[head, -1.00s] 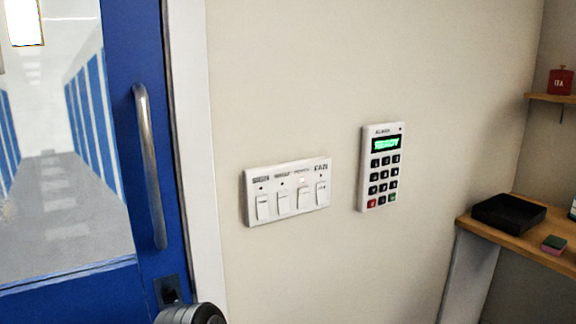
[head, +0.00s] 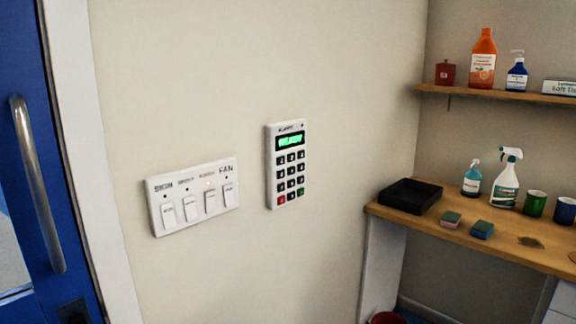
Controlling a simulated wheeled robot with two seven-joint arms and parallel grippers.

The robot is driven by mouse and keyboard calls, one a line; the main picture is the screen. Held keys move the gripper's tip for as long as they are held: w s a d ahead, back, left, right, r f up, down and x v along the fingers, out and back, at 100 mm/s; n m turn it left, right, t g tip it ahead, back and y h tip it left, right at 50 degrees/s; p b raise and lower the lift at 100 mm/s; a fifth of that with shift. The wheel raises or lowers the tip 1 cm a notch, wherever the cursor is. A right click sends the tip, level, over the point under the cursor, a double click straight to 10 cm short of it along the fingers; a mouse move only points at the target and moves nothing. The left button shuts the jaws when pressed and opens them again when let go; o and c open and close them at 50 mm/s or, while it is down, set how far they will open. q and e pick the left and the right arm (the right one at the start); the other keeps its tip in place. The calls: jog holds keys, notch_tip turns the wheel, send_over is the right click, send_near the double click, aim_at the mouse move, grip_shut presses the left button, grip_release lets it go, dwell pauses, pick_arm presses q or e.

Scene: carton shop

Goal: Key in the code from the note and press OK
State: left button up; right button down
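A white alarm keypad (head: 287,163) is mounted on the cream wall in the middle of the head view. Its small display (head: 290,141) is lit with green text that looks like READY. Below it are rows of dark keys, with a red key (head: 281,200) at bottom left and a green key (head: 301,192) at bottom right. I cannot make out a note with a code in this view. Neither of my grippers shows.
A white switch panel (head: 192,196) with several rockers is left of the keypad; one small light glows. A blue door (head: 80,270) with a metal handle (head: 36,185) is at far left. At right, a wooden counter (head: 400,218) holds a black tray (head: 409,196), sponges, bottles and cups, below a shelf (head: 500,96).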

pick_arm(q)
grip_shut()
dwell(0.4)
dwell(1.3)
